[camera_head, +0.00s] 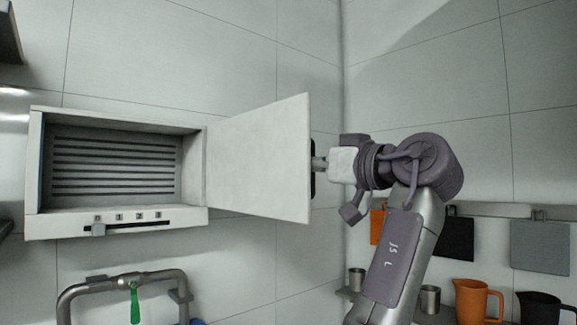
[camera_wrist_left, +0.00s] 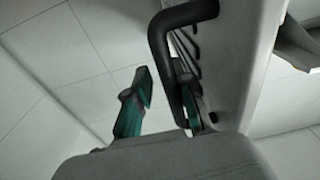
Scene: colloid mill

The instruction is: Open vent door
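The white vent box (camera_head: 118,222) is mounted on the tiled wall at the left. Its vent door (camera_head: 258,160) stands wide open, swung out to the right, and the slatted interior (camera_head: 115,168) shows. A black door handle (camera_head: 314,180) is on the door's far side, mostly hidden by the door edge; in the left wrist view the bent handle (camera_wrist_left: 172,75) shows clearly. My left gripper (camera_head: 326,164) is at the handle. In the left wrist view its fingers (camera_wrist_left: 165,95) are apart on either side of the handle bar, with a visible gap at the left finger. My right gripper is out of view.
A slider with numbered marks (camera_head: 130,224) runs along the box's lower front. Below is a metal pipe with a green handle (camera_head: 134,303). At right, boards (camera_head: 540,246) hang from a rail above orange (camera_head: 472,300) and black jugs (camera_head: 540,307).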

